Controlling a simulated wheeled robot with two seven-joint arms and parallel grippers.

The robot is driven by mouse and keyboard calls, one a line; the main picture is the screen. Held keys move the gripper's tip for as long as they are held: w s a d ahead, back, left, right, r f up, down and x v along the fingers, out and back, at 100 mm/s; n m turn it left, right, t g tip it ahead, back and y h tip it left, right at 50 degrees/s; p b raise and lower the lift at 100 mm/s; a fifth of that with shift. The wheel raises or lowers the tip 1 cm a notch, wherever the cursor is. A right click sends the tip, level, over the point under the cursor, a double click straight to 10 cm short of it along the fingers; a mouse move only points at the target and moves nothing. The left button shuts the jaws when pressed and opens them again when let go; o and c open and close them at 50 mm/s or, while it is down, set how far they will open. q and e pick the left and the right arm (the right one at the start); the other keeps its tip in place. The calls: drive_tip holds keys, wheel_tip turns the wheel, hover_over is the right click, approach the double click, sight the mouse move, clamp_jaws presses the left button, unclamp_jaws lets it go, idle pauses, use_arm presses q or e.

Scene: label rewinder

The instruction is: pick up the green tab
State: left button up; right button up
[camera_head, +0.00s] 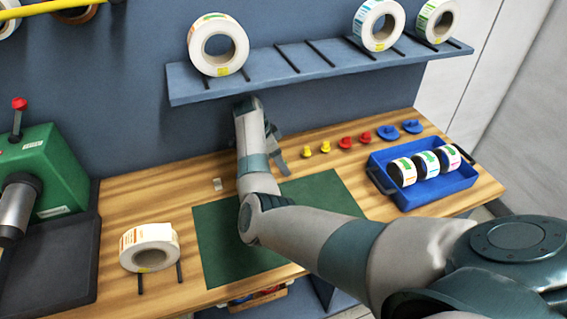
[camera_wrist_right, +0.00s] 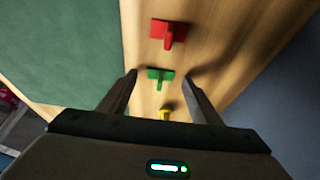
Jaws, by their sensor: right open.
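The green tab (camera_wrist_right: 160,77) shows in the right wrist view, flat on the wooden worktop with a raised middle part. My right gripper (camera_wrist_right: 161,84) is open, with one finger on each side of the green tab in that view; I cannot tell the remaining height above it, and no contact shows. In the head view my right gripper (camera_head: 281,156) is partly visible beside my forearm, and the green tab is not visible there. My left gripper is not in view.
In the wrist view a red tab (camera_wrist_right: 170,32) lies beyond the green tab, and a yellow tab (camera_wrist_right: 165,114) lies nearer. A green mat (camera_head: 215,247) covers the table's middle. A blue tray (camera_head: 428,192) with label rolls stands right. A shelf (camera_head: 320,65) overhangs the back.

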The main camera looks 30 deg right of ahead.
drive_tip(key=shift+f, duration=0.1)
drive_tip(key=shift+c, duration=0.6)
drive_tip(key=c, duration=1)
